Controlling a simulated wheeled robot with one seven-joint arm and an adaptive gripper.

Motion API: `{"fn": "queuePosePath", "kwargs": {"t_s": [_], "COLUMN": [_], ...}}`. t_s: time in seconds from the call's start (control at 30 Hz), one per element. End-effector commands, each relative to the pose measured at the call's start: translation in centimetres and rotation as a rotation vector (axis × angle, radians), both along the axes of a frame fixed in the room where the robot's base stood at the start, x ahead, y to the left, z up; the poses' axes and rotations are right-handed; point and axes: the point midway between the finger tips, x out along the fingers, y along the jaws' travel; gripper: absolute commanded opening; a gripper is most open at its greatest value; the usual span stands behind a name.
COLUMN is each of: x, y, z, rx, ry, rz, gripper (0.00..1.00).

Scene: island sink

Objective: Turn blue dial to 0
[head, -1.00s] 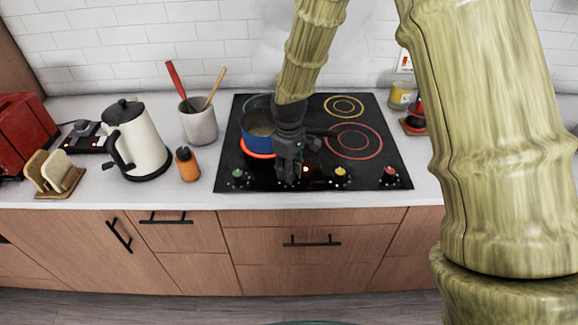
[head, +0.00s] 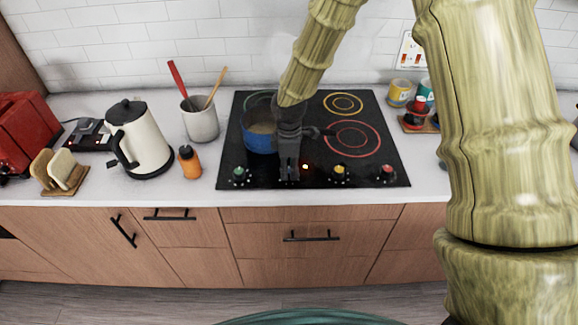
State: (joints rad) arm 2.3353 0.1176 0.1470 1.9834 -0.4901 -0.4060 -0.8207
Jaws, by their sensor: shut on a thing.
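My gripper (head: 289,174) points down at the front strip of the black cooktop (head: 322,170), between the green dial and the yellow dial. It is shut on the blue dial, which it hides; the dial's setting cannot be read. A blue pot (head: 259,140) stands on the left front burner, just behind and left of my gripper, its handle partly behind my wrist. No red glow shows under the pot. A small orange-red light (head: 305,167) is lit just right of my gripper.
The green dial (head: 239,174) is to the left; the yellow dial (head: 340,172) and red dial (head: 387,173) are to the right. A white kettle (head: 140,140), orange bottle (head: 189,162) and utensil crock (head: 200,122) stand left of the cooktop. The right burners are empty.

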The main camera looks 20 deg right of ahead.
Motion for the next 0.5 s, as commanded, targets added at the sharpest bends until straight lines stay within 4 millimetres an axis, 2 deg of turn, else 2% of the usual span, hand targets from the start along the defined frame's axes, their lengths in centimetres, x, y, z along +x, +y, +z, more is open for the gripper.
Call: {"fn": "queuePosePath", "kwargs": {"t_s": [0.47, 0.5], "x": [0.13, 0.13], "y": [-0.03, -0.03], "z": [0.09, 0.09], "rx": [0.0, -0.001], "ry": [-0.003, -0.003], "rz": [0.013, 0.013], "gripper": [0.05, 0.37]}}
